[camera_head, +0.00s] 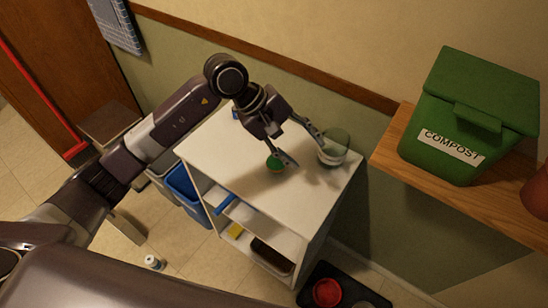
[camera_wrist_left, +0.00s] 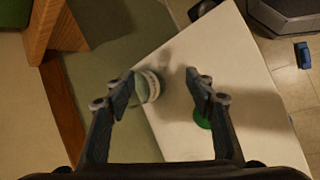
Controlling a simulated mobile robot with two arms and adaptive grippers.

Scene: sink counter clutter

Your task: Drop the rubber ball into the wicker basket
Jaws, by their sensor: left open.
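A small round green thing, which looks like the rubber ball (camera_head: 275,163), rests on the white cabinet top (camera_head: 219,152). In the left wrist view the ball (camera_wrist_left: 203,118) is partly hidden behind one finger. My left gripper (camera_head: 307,151) is open above the cabinet top, its fingers spread between the ball and a clear jar. The ball lies beside one finger, outside the gap. In the left wrist view the gripper (camera_wrist_left: 160,76) has nothing clasped between its fingers. I cannot make out a wicker basket. My right gripper is not in view.
The clear jar (camera_head: 334,150) with a green band stands close to the other finger. A green compost bin (camera_head: 470,115) stands on a wooden shelf (camera_head: 393,150) at right. Blue bins (camera_head: 187,190) stand left of the cabinet. A black tray with bowls lies on the floor.

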